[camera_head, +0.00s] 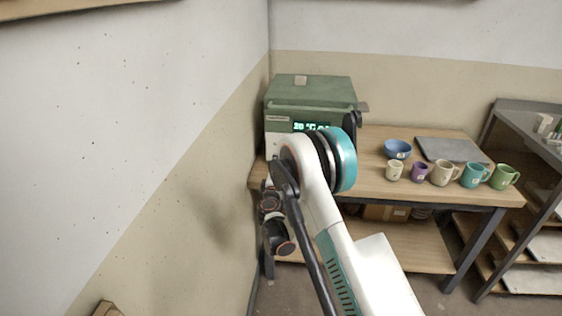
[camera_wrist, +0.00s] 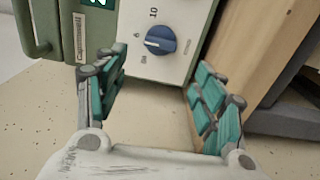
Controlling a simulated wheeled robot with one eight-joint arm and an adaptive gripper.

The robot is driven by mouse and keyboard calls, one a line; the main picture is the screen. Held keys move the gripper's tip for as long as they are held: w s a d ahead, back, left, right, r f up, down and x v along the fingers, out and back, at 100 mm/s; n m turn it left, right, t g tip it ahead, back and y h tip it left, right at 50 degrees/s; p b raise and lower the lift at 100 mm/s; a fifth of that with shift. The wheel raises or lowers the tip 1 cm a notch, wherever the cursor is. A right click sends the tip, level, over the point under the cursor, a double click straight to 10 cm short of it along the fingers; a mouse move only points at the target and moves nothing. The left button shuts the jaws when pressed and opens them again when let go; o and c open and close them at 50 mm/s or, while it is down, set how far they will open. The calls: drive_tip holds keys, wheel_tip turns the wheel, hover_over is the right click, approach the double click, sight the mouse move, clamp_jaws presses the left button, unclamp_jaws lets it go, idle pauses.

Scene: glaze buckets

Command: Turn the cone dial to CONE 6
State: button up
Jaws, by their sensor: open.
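The cone dial (camera_wrist: 160,40) is a round blue knob on a pale panel, at the top middle of the wrist view. A white mark on its face points roughly left. Small labels surround it; "10" reads above it, and the others are too small to read surely. My gripper (camera_wrist: 160,63) is open and empty, with its teal-padded fingers either side of the dial and apart from it in the picture. The green kiln (camera_head: 312,90) stands on the table against the back wall in the head view.
A lit display (camera_head: 311,126) shows on the kiln front. Right of it on the wooden table (camera_head: 370,185) are a blue bowl (camera_head: 397,149), several mugs (camera_head: 444,172) and a grey slab (camera_head: 452,150). A wall is close on the left. A metal rack (camera_head: 535,125) stands at right.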

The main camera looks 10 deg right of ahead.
drive_tip(key=shift+v, duration=1.15)
drive_tip(key=s+d+r+m+g+h, duration=0.1)
drive_tip(key=s+d+r+m+g, duration=0.15)
drive_tip(key=r, duration=0.35)
drive_tip(key=s+d+r+m+g, duration=0.1)
drive_tip(key=s+d+r+m, duration=0.15)
drive_tip(key=r, duration=0.45)
drive_tip(key=s+d+r+m+g, duration=0.35)
drive_tip(key=s+r, duration=0.35)
drive_tip(key=s, duration=0.5)
drive_tip(key=s+a+f+m+g+y, duration=0.1)
drive_tip(key=s+a+m+y, duration=0.1)
drive_tip(key=s, duration=1.4)
drive_tip(key=s+a+f+m+g+y, duration=0.1)
drive_tip(key=s+m+y, duration=0.3)
drive_tip(key=s, duration=1.2)
drive_tip(key=shift+s+a+g+y, duration=0.3)
drive_tip(key=shift+s+a+g, duration=0.05)
drive_tip(key=shift+a+g, duration=0.3)
